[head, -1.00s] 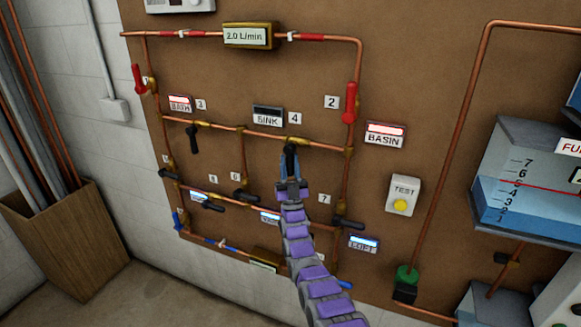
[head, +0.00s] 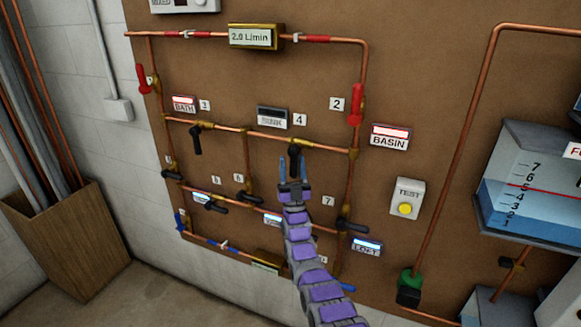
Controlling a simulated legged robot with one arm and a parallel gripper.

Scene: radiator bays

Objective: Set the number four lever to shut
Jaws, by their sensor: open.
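The SINK plate (head: 272,117) beside the tag has a dark lamp.
The number three lever (head: 196,140) hangs down to the left. The red number two lever (head: 357,104) stands upright to the right. The number seven lever (head: 351,225) lies sideways. A TEST box (head: 407,199) and a water tank (head: 530,190) are further right.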

